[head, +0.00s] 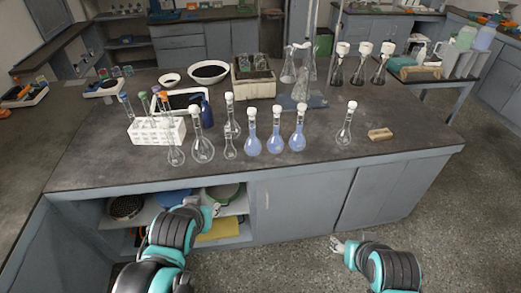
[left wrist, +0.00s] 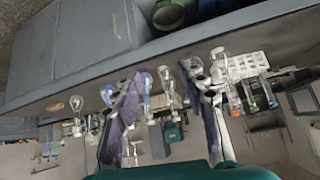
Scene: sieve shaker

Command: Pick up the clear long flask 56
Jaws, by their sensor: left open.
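Several clear long-necked flasks stand upright on the dark bench, and I cannot read a number 56 on any. In the head view, one clear flask (head: 203,150) with a white stopper is left of centre. A separate clear flask (head: 345,136) stands at the right. My left gripper (head: 208,207) is below the bench's front edge. In the left wrist view, its fingers (left wrist: 165,76) are open and empty, flasks beyond. My right gripper (head: 337,244) is low before the cabinets, its jaws unclear.
Three blue-liquid flasks (head: 276,144) stand mid-row. A white tube rack (head: 157,133) is at the left, and a small tan block (head: 380,135) lies at the right. Conical flasks (head: 359,75) stand behind. The bench front edge (head: 270,174) lies between my arms and the glassware.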

